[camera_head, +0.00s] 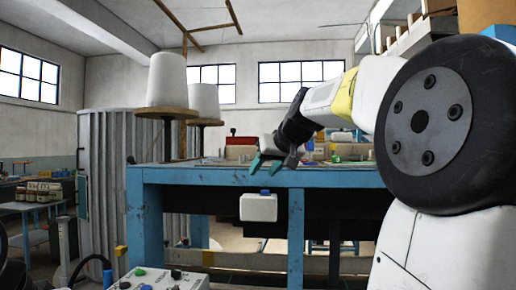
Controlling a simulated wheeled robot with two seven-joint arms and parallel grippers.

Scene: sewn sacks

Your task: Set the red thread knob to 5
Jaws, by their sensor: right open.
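I cannot make out the red thread knob or any number scale. A small red-topped block (240,141) stands on the far part of the blue bench (150,178), too small to tell what it is. My right gripper (267,166), with green fingertips, reaches in from the right at the bench's front edge. Its fingers are apart and hold nothing. A white box (258,207) hangs under the bench edge, below this gripper. A control box (160,280) with several coloured knobs or buttons is cut off at the bottom edge. My left gripper is not in view.
Large white thread cones (166,79) stand on wooden discs at the left of the bench. Small clutter lies on the bench behind my right gripper. A corrugated grey panel (108,165) stands at the left. My right arm blocks the right side.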

